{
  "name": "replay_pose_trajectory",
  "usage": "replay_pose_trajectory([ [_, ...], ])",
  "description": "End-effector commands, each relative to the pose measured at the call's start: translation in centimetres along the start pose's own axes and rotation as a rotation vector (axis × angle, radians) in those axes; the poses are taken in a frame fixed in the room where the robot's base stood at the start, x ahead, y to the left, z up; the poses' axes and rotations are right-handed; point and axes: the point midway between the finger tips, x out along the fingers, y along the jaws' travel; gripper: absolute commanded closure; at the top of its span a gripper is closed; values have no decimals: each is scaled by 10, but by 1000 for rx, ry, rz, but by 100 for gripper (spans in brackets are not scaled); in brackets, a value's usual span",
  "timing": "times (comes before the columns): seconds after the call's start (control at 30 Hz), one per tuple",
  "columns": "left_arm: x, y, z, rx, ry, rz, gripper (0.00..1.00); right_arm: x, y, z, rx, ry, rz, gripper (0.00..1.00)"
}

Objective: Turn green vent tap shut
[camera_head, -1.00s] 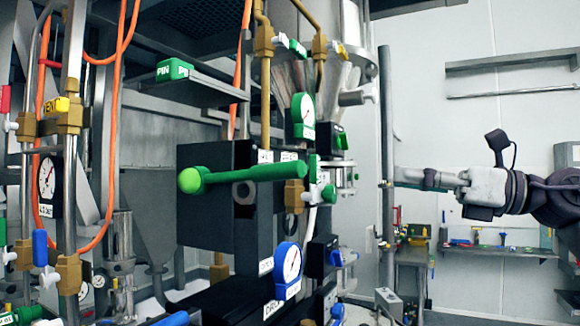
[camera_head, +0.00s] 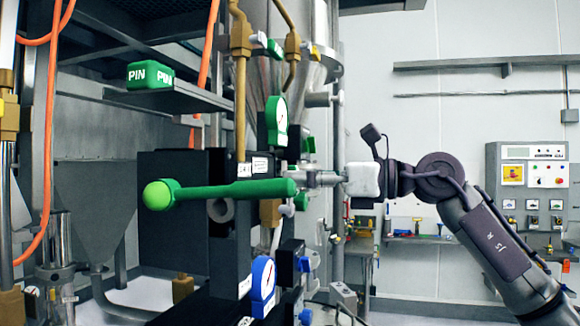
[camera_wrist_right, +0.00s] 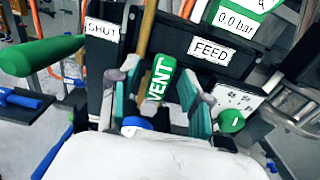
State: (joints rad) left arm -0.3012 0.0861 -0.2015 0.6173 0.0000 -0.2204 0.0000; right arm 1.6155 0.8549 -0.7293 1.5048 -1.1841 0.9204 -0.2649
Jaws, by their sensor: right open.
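The green vent tap (camera_wrist_right: 160,80), a short handle lettered VENT, stands between the fingers of my right gripper (camera_wrist_right: 158,100) in the right wrist view. The fingers are open on either side of it, with a gap visible; I cannot tell whether either one touches. In the head view my right gripper (camera_head: 308,179) reaches in from the right, by the right end of the long green lever (camera_head: 215,195). The tap cannot be made out clearly there. My left gripper is not in view.
The long green lever also shows at the left of the right wrist view (camera_wrist_right: 45,52), near a SHUT label (camera_wrist_right: 102,29). A FEED label (camera_wrist_right: 210,52) and a green gauge (camera_wrist_right: 238,20) sit behind the tap. A blue gauge (camera_head: 263,285) is below. Orange hoses hang at left.

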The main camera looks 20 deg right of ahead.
Motion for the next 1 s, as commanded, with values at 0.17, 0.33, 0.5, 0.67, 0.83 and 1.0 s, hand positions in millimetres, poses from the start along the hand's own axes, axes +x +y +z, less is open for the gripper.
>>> replay_pose_trajectory([
  [0.17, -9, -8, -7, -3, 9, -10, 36, 17, 0, 1, 1, 0, 0, 52],
  [0.33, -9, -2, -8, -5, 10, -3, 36, 21, 0, 0, 1, -2, -1, 52],
  [0.5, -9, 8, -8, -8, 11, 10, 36, 21, -1, 0, 1, -1, -2, 52],
  [0.67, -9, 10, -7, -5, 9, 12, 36, 21, 0, 0, 1, -1, -1, 77],
  [0.83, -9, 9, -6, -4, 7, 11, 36, 21, -1, 0, 0, -1, -2, 100],
  [1.0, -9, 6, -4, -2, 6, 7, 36, 21, -1, 0, 0, -1, -2, 100],
])
